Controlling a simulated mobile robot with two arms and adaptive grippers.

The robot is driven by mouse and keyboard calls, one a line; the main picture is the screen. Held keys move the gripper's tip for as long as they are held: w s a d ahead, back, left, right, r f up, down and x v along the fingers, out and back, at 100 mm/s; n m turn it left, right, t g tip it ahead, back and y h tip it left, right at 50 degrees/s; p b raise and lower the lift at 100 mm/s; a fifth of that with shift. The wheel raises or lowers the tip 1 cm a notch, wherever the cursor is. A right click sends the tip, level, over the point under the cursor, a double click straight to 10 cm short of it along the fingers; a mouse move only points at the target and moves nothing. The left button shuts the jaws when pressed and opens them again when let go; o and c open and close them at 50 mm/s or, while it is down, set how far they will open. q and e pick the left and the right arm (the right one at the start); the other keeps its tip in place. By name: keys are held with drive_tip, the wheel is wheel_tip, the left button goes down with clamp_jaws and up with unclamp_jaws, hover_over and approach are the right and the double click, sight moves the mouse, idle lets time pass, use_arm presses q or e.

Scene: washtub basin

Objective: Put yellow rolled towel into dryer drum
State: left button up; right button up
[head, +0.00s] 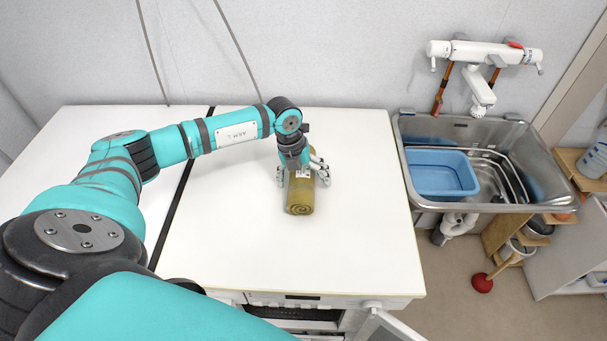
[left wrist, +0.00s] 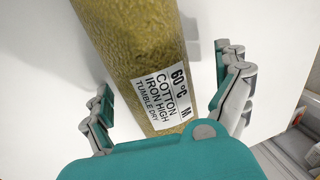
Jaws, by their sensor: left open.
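The yellow rolled towel (head: 299,197) lies on the white counter top, its spiral end facing the front. My left gripper (head: 303,176) is over it, fingers on either side of the roll. In the left wrist view the towel (left wrist: 130,40) runs between the open fingers of the gripper (left wrist: 170,95), with gaps at both sides and a white care label facing up. The dryer drum is not clearly visible; an appliance front (head: 310,303) shows below the counter's front edge, with a partly visible open door (head: 390,328). My right gripper is not in view.
A metal sink (head: 520,150) with a blue basin (head: 440,174) stands to the right under a white tap (head: 484,54). A red plunger (head: 483,283) is on the floor. The counter (head: 365,240) around the towel is clear. A wall closes the back.

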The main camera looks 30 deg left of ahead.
use_arm(q)
drive_tip(key=c, duration=1.3)
drive_tip(key=shift+c, duration=0.8)
drive_tip(key=shift+r, duration=0.15)
